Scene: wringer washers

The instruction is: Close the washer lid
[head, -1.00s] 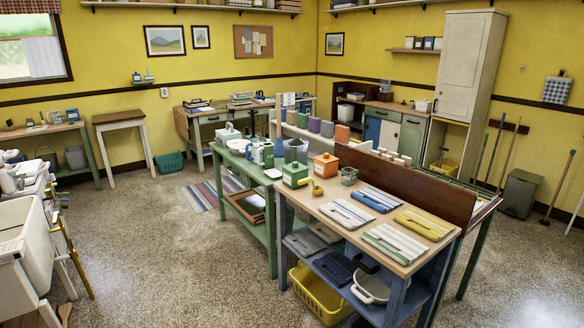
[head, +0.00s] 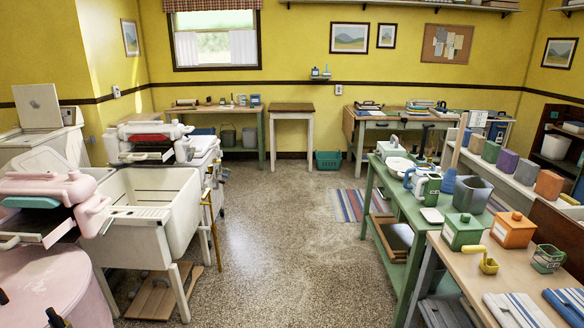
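A white washer (head: 30,146) stands at the far left against the yellow wall. A white lid-like panel (head: 37,107) stands upright on it, so it looks open. A pink wringer washer (head: 55,270) is at the near left, with a pink wringer head (head: 50,188) on top; its tub top is partly cut off by the frame edge. Another wringer (head: 145,140) with a red part stands behind the white sink. Neither of my grippers is in view. Small dark parts at the lower left edge are too cropped to identify.
A white double sink (head: 150,210) on legs stands beside the pink washer. A green table (head: 378,222) and a wooden-topped bench (head: 480,270) with boxes and cloths stand right. The speckled floor (head: 270,240) between is clear, with a striped rug (head: 348,205) farther back.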

